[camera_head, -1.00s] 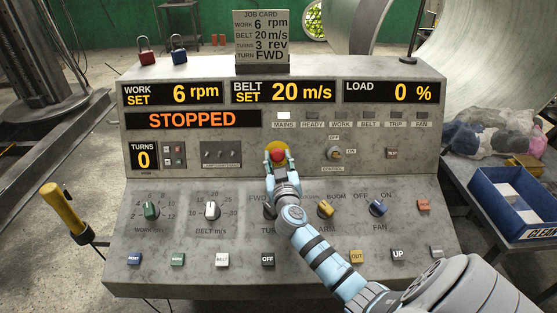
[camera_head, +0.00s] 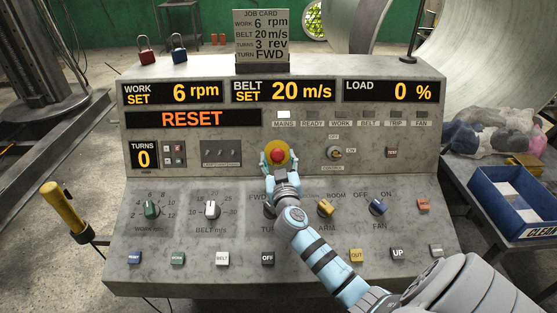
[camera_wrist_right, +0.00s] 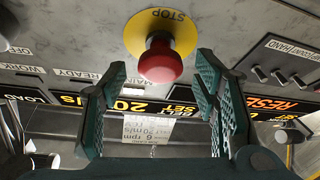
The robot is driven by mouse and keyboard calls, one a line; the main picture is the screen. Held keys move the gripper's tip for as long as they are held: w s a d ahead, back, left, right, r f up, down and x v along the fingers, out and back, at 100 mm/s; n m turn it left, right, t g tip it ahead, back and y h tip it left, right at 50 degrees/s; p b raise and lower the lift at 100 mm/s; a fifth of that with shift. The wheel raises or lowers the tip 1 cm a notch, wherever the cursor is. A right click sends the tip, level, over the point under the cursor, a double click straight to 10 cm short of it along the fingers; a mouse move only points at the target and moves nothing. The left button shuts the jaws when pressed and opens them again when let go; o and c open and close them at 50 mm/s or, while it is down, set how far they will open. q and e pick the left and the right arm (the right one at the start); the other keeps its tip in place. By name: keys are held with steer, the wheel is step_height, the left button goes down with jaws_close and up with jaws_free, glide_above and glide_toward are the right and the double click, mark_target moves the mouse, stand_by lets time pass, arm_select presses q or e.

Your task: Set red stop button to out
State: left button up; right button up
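The red stop button (camera_head: 277,154) sits on a yellow disc on the upright face of the grey console, below the displays. In the right wrist view the red mushroom head (camera_wrist_right: 160,62) stands out on a short stem from the yellow STOP disc (camera_wrist_right: 160,30). My right gripper (camera_head: 279,163) is just in front of and below the button. In the wrist view its two dark fingers (camera_wrist_right: 162,80) are spread apart on either side of the button, with gaps to it. The orange status display (camera_head: 192,119) reads RESET. My left gripper is not in view.
Right of the button are the control key switch (camera_head: 334,153) and the test button (camera_head: 391,153). Knobs and small push buttons line the sloped panel below. A job card (camera_head: 261,38) stands on top. A blue bin (camera_head: 512,203) is at the right.

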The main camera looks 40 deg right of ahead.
steer(key=shift+s+a+f, duration=0.1)
steer(key=shift+s+a, duration=0.1)
steer(key=shift+s, duration=0.1)
steer(key=v, duration=1.1)
steer(key=shift+s, duration=0.1)
steer(key=shift+a, duration=0.1)
